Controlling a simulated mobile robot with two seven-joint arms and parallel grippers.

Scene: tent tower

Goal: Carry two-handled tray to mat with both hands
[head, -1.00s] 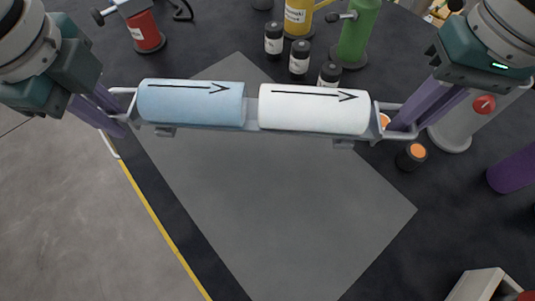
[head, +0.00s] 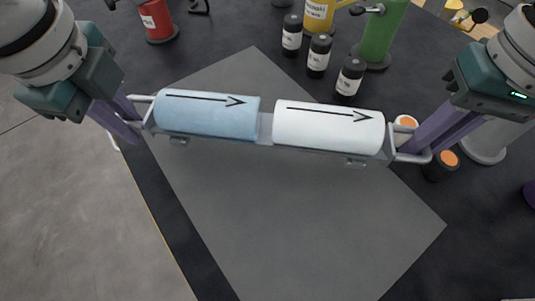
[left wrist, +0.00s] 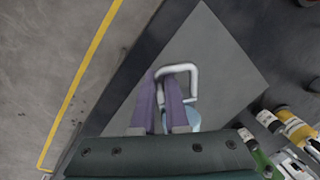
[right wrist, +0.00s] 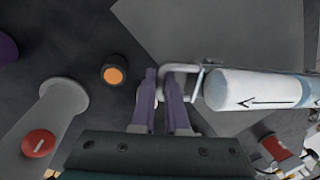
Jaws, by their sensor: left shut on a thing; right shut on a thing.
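The two-handled tray (head: 264,140) carries a blue cylinder (head: 207,115) and a white cylinder (head: 328,127), lying end to end with black arrows pointing right. The tray is over the far part of the grey mat (head: 290,220); its height above the mat is hard to tell. My left gripper (head: 136,118) is shut on the left handle, a bent metal bar that shows in the left wrist view (left wrist: 190,72). My right gripper (head: 408,148) is shut on the right handle, which shows in the right wrist view (right wrist: 180,67). The tray tilts slightly down to the right in the head view.
Several small dark bottles (head: 318,56), a green bottle (head: 380,35), a yellow container (head: 319,14) and a red can (head: 157,20) stand beyond the mat. An orange-topped black jar (head: 441,165) stands by the right handle. The near part of the mat is clear.

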